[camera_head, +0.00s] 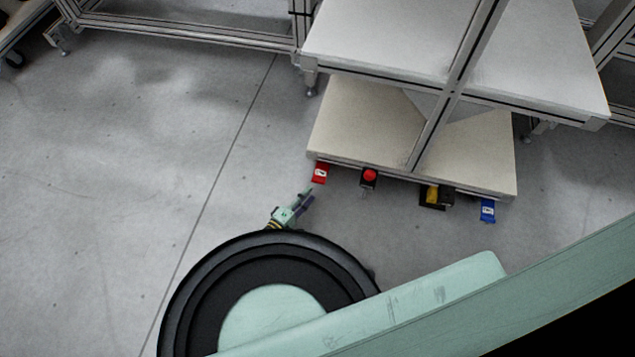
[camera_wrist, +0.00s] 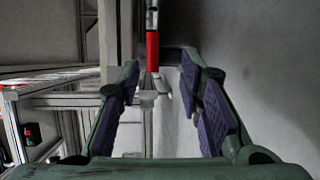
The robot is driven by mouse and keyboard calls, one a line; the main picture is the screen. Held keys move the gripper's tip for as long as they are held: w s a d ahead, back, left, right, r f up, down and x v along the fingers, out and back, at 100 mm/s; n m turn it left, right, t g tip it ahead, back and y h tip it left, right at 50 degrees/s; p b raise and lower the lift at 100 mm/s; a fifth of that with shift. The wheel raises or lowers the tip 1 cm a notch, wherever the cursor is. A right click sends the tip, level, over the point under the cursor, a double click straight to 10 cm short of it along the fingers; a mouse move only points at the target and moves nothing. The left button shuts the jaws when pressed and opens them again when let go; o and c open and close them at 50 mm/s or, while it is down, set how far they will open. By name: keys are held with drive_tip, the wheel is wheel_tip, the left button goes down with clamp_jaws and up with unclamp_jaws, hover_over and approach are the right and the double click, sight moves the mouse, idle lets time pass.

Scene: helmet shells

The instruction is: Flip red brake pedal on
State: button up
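The red brake pedal (camera_head: 320,172), with a small white label, sticks out from the front left edge of the lower shelf in the head view. In the wrist view a red piece (camera_wrist: 152,50), apparently this pedal, shows ahead of the fingers and between their lines. My gripper (camera_head: 309,194) is just below and left of the pedal in the head view, with a small gap to it. In the wrist view my gripper (camera_wrist: 160,78) is open, its two purple-padded fingers wide apart with nothing between them. The pedal's tilt cannot be told.
Along the same shelf edge (camera_head: 400,176) sit a red button (camera_head: 369,175), a yellow and black switch (camera_head: 434,195) and a blue pedal (camera_head: 487,210). A white upper shelf (camera_head: 390,45) and metal posts stand above. The grey floor (camera_head: 130,150) to the left is clear.

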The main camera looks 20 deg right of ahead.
sight(318, 182)
drive_tip(key=b+x, duration=0.1)
drive_tip(key=x, duration=0.6)
drive_tip(key=shift+w+b, duration=0.1)
drive_tip(key=shift+b, duration=0.3)
drive_tip(key=shift+c, duration=0.5)
clamp_jaws()
drive_tip(key=shift+f, duration=0.1)
